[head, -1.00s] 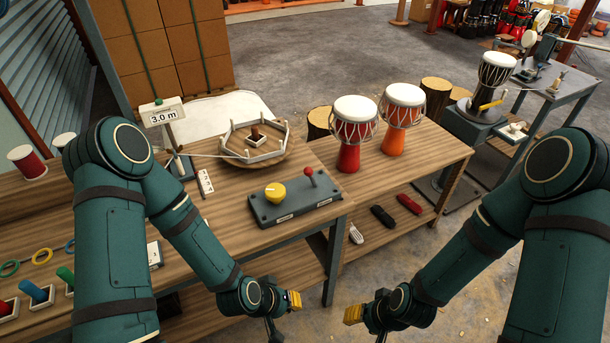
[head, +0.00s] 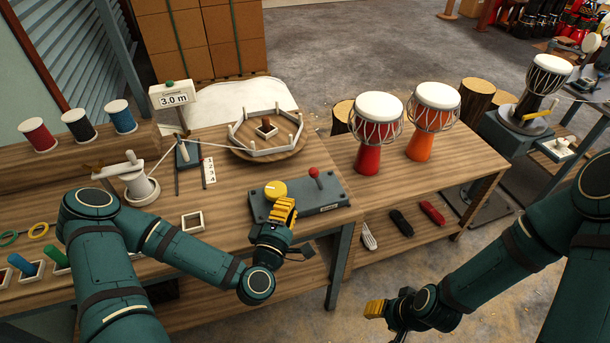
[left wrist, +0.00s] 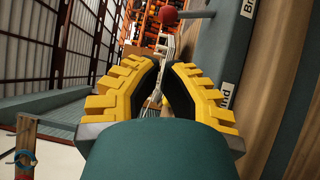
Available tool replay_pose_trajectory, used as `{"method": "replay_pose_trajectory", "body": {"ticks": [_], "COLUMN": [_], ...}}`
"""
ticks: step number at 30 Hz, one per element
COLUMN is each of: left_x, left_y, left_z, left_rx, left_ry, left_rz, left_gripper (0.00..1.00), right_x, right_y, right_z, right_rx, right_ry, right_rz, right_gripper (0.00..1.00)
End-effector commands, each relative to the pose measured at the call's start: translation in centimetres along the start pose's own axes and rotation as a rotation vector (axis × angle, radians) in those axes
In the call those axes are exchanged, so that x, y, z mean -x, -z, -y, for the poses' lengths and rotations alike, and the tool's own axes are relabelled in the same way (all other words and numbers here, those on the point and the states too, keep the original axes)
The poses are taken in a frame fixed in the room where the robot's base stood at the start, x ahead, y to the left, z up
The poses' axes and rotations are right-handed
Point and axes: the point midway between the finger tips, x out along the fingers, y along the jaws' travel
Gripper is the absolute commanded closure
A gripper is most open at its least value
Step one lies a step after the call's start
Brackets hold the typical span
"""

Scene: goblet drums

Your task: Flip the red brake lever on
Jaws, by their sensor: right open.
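The red brake lever, a red ball knob (head: 314,172) on a short grey stick, stands up from the right part of a dark grey control box (head: 330,197) on the workbench. A yellow dial (head: 275,190) sits on the box's left part. My left gripper (head: 284,208) is at the box's front edge, below and left of the lever and apart from it. My right gripper (head: 376,308) is open, low in front of the bench.
A round wooden drum ring (head: 290,146) lies behind the box. A red drum (head: 371,150) and an orange drum (head: 424,140) stand to the right.

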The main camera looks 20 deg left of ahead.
Motion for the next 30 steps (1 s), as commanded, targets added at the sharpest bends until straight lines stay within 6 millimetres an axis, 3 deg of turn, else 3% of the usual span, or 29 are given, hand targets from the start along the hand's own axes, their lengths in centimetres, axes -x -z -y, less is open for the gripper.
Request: {"method": "replay_pose_trajectory", "body": {"ticks": [13,30], "left_x": [-0.7,-9.1], "left_y": [0.0,0.0], "left_z": [0.0,0.1], "left_rx": [0.0,0.0], "left_ry": [-0.002,0.0], "left_rz": [-0.001,0.0], "left_gripper": [1.0,1.0], "right_x": [0.0,-0.6], "right_y": [0.0,0.1], "right_z": [0.0,-0.2], "right_rx": [0.0,0.0], "right_ry": [0.0,0.0], "right_rz": [0.0,-0.003], "right_gripper": [0.53,0.53]}}
